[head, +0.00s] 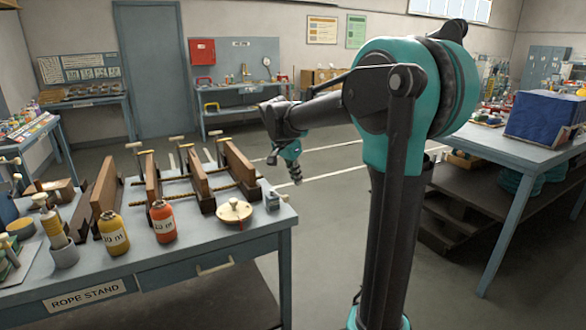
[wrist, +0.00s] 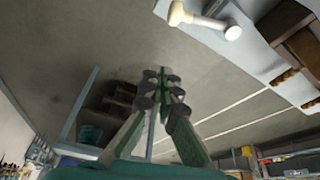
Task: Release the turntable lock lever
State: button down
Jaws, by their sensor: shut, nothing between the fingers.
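A round cream-topped disc (head: 234,211) with an upright knob sits near the right front corner of the rope stand bench; it looks like a turntable. A small grey fitting with a pale top (head: 272,201) stands right beside it at the corner. I cannot tell which part is the lock lever. My gripper (head: 294,178) hangs past the bench's right end, pointing down, apart from everything. Its fingers (wrist: 162,75) are shut and empty over the floor in the wrist view.
The rope stand bench (head: 215,286) carries a yellow bottle (head: 113,232), an orange bottle (head: 162,221) and several upright wooden boards with T-handled rods. A right-hand table (head: 487,146) holds a blue box (head: 541,117). Open floor lies between the tables.

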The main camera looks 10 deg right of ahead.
aim_at(286, 196)
jog(key=a+f, duration=0.1)
jog(key=s+f, duration=0.1)
jog(key=f, duration=0.1)
jog(key=shift+s+a, duration=0.1)
jog(key=shift+a, duration=0.25)
jog(key=shift+s+a, duration=0.3)
jog(key=shift+a, duration=0.05)
jog(key=shift+a, duration=0.1)
jog(key=shift+s+a+m+g, duration=0.4)
jog(key=shift+s+a+m, duration=0.05)
jog(key=shift+m, duration=0.55)
jog(key=shift+s+a, duration=0.3)
jog(key=shift+a, duration=0.1)
jog(key=shift+w+d, duration=0.15)
